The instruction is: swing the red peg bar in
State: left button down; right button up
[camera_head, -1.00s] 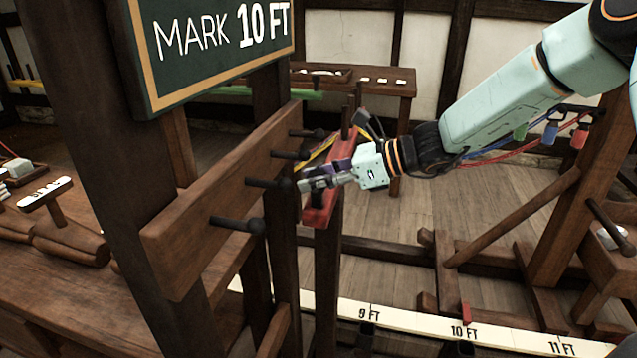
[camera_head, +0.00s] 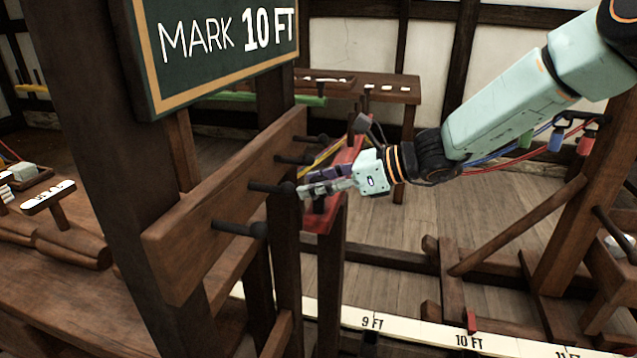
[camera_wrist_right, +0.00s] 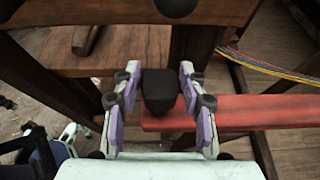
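The red peg bar (camera_head: 323,220) sits on top of a wooden post, just right of the brown rail with black pegs. In the right wrist view the red bar (camera_wrist_right: 265,112) runs off to the right, and a dark peg (camera_wrist_right: 160,90) stands at its near end. My right gripper (camera_head: 312,188) is over the bar in the head view. In the wrist view its purple-padded fingers (camera_wrist_right: 159,78) stand on both sides of the dark peg, with small gaps showing, so it looks open around the peg.
The brown rail (camera_head: 195,232) with several black pegs (camera_head: 268,187) is close left of my right gripper. A green sign (camera_head: 215,50) hangs above it. A marked white strip (camera_head: 420,333) runs along the floor. Coloured strands (camera_wrist_right: 275,68) pass beyond the red bar.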

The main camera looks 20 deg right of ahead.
jog(key=shift+o, duration=0.9)
jog(key=shift+d, duration=0.1)
jog(key=v, duration=0.7)
jog(key=shift+s+d+r, duration=0.15)
jog(key=shift+s+d, duration=0.05)
